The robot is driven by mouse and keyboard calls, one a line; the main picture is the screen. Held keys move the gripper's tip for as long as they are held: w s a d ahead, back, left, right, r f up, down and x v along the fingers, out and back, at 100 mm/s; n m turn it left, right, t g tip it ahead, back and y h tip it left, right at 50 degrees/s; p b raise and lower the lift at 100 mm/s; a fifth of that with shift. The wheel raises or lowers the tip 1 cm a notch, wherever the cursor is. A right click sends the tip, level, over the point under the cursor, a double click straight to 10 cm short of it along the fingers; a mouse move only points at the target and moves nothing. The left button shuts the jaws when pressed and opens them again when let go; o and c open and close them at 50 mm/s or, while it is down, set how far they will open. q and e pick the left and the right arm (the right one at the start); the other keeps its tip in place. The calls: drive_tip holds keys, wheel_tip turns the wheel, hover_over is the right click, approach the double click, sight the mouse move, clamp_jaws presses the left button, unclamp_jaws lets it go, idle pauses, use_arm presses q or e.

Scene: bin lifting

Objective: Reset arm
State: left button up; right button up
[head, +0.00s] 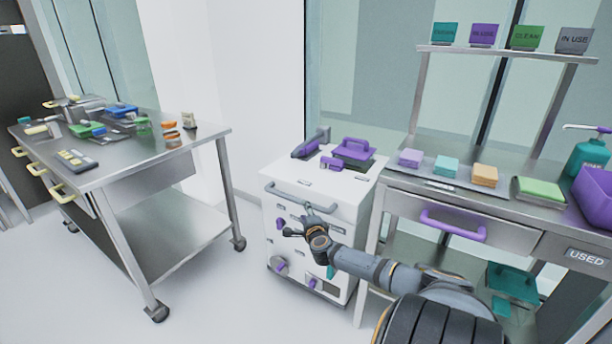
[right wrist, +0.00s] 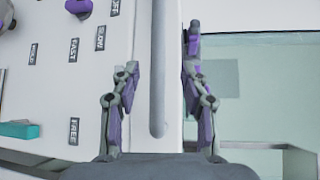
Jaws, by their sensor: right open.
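My right arm reaches in from the lower right of the head view to the front of a white cabinet (head: 310,250). My right gripper (head: 298,221) is open at the cabinet's upper front, close to the grey bar handle (head: 290,195). In the right wrist view the open right gripper (right wrist: 160,75) has one finger on each side of the bar handle (right wrist: 158,95), with gaps between fingers and bar. I cannot tell how deep the bar sits between the fingers. My left gripper does not show.
A steel cart (head: 215,135) with tools stands at left. At right, a steel bench (head: 400,180) carries several coloured stacks, a teal bottle (head: 588,158) and a purple bin (head: 596,195). Purple-handled items (head: 353,150) lie on the cabinet. Floor between cart and cabinet is clear.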

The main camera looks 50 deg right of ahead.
drive_tip(key=shift+s+a, duration=0.5)
drive_tip(key=s+a+f+n+g+y, duration=0.25)
drive_tip(key=s+a+f+n, duration=0.55)
drive_tip(key=f, duration=0.5)
drive_tip(key=s+a+f+n+g+y, duration=0.1)
drive_tip(key=s+a+f+n+y, duration=0.4)
drive_tip(key=a+f, duration=0.6)
drive_tip(key=s+a+f+n+g+y, duration=0.2)
drive_tip(key=s+a+f+n+y, duration=0.15)
drive_tip(key=a+f+n, duration=0.8)
drive_tip(key=s+a+f+n+g+h+p, duration=0.1)
drive_tip(key=s+a+f+n+g, duration=0.15)
drive_tip(key=s+f, duration=0.45)
drive_tip(key=s+a+f+n+g, duration=0.1)
drive_tip(key=s+a+f+g, duration=0.2)
drive_tip(key=s, duration=0.7)
use_arm(q)
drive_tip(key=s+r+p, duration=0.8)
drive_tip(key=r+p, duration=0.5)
drive_tip(key=p, duration=0.4)
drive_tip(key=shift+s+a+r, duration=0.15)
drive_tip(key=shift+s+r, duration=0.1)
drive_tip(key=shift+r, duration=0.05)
use_arm(e)
drive_tip(key=s+r, duration=0.8)
drive_tip(key=r, duration=0.4)
drive_tip(key=shift+r, duration=0.4)
